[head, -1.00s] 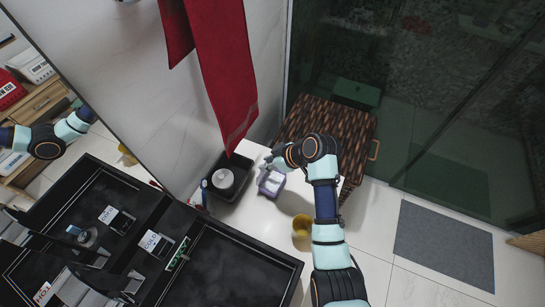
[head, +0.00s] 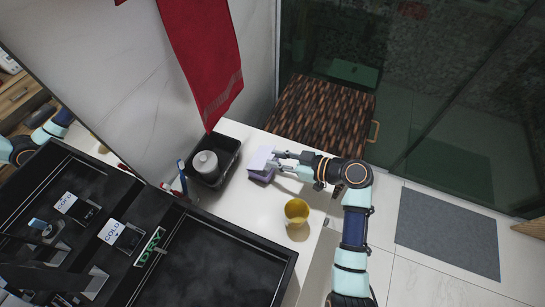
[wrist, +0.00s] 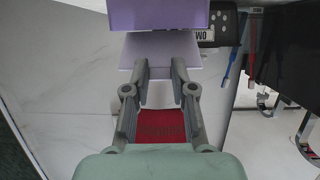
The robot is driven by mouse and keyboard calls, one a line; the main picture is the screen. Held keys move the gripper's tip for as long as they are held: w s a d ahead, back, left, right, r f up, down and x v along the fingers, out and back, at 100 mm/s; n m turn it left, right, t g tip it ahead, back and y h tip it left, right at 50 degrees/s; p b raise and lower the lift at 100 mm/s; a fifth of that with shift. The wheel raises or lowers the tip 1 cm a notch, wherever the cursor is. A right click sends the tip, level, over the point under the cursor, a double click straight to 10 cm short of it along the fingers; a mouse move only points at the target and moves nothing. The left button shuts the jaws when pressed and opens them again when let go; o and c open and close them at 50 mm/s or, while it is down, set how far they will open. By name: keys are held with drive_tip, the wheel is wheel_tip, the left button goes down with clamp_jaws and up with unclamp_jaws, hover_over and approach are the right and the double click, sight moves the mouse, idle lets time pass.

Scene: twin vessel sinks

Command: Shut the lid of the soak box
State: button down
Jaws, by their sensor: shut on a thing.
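The soak box is a small lilac box (head: 262,176) on the white counter, beside a black tray. Its lid (head: 258,158) is the paler panel above the darker body and looks tilted, not flush. My gripper (head: 281,161) reaches in from the right with its fingertips at the lid's edge. In the wrist view, my gripper's fingers (wrist: 160,70) meet a pale lilac panel, the lid (wrist: 160,49), and are shut on it. A second lilac panel (wrist: 158,14) of the box shows above it. The box's inside is hidden.
The black tray (head: 229,170) holds a grey-white round container (head: 205,166). A yellow cup (head: 297,211) stands near the counter's right edge. A red towel (head: 208,65) hangs above. A blue toothbrush (head: 182,176) stands by the tray. The black sink (head: 220,265) is in front.

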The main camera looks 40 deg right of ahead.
drive_tip(key=shift+s+d+f+b, duration=0.1)
drive_tip(key=shift+s+f+b, duration=0.15)
drive_tip(key=shift+f, duration=0.35)
drive_tip(key=shift+s+f+b, duration=0.1)
drive_tip(key=shift+f+b, duration=0.15)
drive_tip(key=shift+f, duration=0.3)
drive_tip(key=c, duration=1)
unclamp_jaws()
drive_tip(key=shift+s, duration=0.1)
drive_tip(key=shift+o, duration=0.2)
drive_tip(key=shift+r, duration=0.1)
drive_tip(key=v, duration=1.1)
drive_tip(key=shift+s+d+r, duration=0.15)
drive_tip(key=shift+s+d, duration=0.1)
drive_tip(key=shift+s, duration=0.05)
